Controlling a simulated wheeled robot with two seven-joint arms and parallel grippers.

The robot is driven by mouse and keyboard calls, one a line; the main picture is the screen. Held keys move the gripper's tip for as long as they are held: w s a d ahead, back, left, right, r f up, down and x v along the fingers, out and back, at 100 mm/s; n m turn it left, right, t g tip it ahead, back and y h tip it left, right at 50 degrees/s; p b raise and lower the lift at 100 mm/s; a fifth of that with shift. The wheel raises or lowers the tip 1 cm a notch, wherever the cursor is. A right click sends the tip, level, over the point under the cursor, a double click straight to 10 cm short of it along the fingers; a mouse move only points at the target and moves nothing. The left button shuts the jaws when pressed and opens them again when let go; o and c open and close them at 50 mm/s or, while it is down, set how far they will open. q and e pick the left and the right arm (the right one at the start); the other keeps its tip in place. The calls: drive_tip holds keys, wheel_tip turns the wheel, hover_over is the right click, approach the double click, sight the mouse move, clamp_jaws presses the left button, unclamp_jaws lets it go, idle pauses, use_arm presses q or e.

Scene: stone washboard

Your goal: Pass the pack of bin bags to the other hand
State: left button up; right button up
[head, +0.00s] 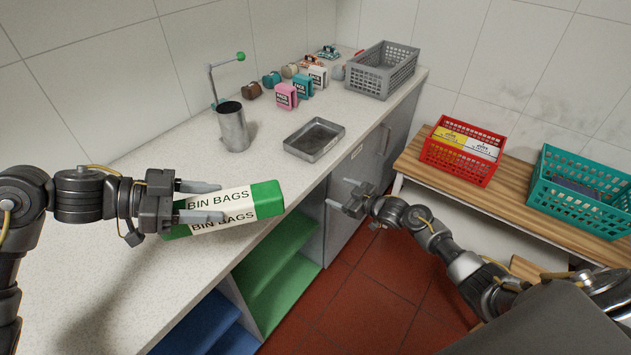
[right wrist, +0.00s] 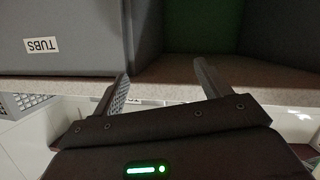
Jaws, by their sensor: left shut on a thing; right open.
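The pack of bin bags (head: 262,203) is a long green box with a white label reading BIN BAGS. In the head view it lies along the front part of the counter. My left gripper (head: 208,201) is shut on the pack, its fingers across the label; the pack's right end sticks out free. Whether the pack touches the counter I cannot tell. My right gripper (head: 343,196) is open and empty, to the right of the pack, in front of the cupboard. Its spread fingers show in the right wrist view (right wrist: 165,85), with nothing between them.
A metal tray (head: 314,139) and a steel canister (head: 233,128) stand behind the pack on the counter. A red basket (head: 461,151) and a teal basket (head: 580,193) stand on a wooden bench at right.

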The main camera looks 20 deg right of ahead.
drive_tip(key=s+a+r+n+g+y, duration=0.1)
drive_tip(key=a+r+n+y, duration=0.25)
drive_tip(key=r, duration=0.65)
drive_tip(key=s+a+r+n+g+y, duration=0.15)
drive_tip(key=a+r+y, duration=0.25)
drive_tip(key=r, duration=0.6)
drive_tip(key=n+g+y, duration=0.4)
drive_tip(key=n+g, duration=0.1)
drive_tip(key=g, duration=0.5)
approach(254, 197)
drive_tip(key=shift+m+t, duration=0.3)
drive_tip(key=shift+t, duration=0.05)
drive_tip(key=a, duration=0.3)
drive_tip(key=w+a, duration=0.1)
drive_tip(key=a, duration=0.2)
drive_tip(key=a+f, duration=0.1)
drive_tip(key=a, duration=0.3)
drive_tip(key=shift+w+f, duration=0.1)
drive_tip(key=shift+w, duration=0.2)
